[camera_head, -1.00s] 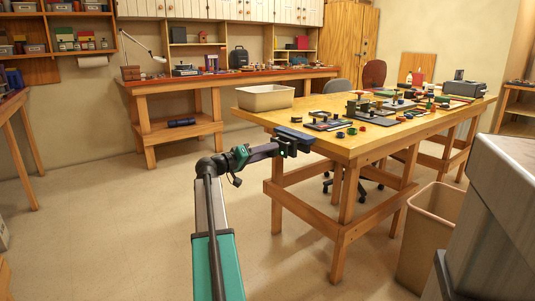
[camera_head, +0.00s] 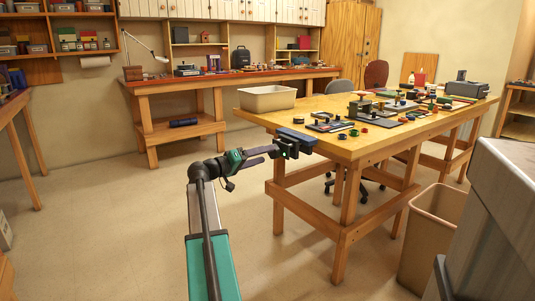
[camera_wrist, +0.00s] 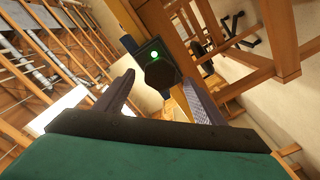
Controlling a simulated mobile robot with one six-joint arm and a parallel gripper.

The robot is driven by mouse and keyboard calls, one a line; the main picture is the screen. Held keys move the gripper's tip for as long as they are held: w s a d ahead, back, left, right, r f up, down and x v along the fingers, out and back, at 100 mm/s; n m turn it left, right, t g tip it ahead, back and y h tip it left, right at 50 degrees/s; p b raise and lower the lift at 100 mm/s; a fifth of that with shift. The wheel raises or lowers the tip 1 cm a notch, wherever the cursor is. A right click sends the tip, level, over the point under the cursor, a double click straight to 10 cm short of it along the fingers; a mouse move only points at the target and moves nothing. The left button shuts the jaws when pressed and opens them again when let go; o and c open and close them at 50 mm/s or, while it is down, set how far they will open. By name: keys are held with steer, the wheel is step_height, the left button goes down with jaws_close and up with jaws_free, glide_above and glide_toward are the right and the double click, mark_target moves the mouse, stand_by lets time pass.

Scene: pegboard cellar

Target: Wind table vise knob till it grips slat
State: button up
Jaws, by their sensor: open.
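The dark table vise (camera_head: 296,136) sits at the near left corner of the wooden worktable (camera_head: 330,112). In the wrist view, its dark, many-sided knob (camera_wrist: 160,74) faces me, with a small green light on the dark block behind it. My gripper (camera_wrist: 158,84) is open, with one finger on each side of the knob. The fingers look apart from it, but the exact depth is unclear. In the head view, my gripper (camera_head: 274,151) is just left of the vise and partly overlaps it. I cannot make out the slat clearly in either view.
A cream bin (camera_head: 267,107) stands on the table's left end. Several small parts and tools (camera_head: 365,112) lie on the tabletop. A tan waste bin (camera_head: 429,240) stands on the floor at right. The floor (camera_head: 110,215) to the left is clear.

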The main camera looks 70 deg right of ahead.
steer(key=p+v, duration=0.2)
steer(key=v, duration=0.8)
steer(key=shift+a, duration=0.15)
steer(key=shift+f, duration=0.1)
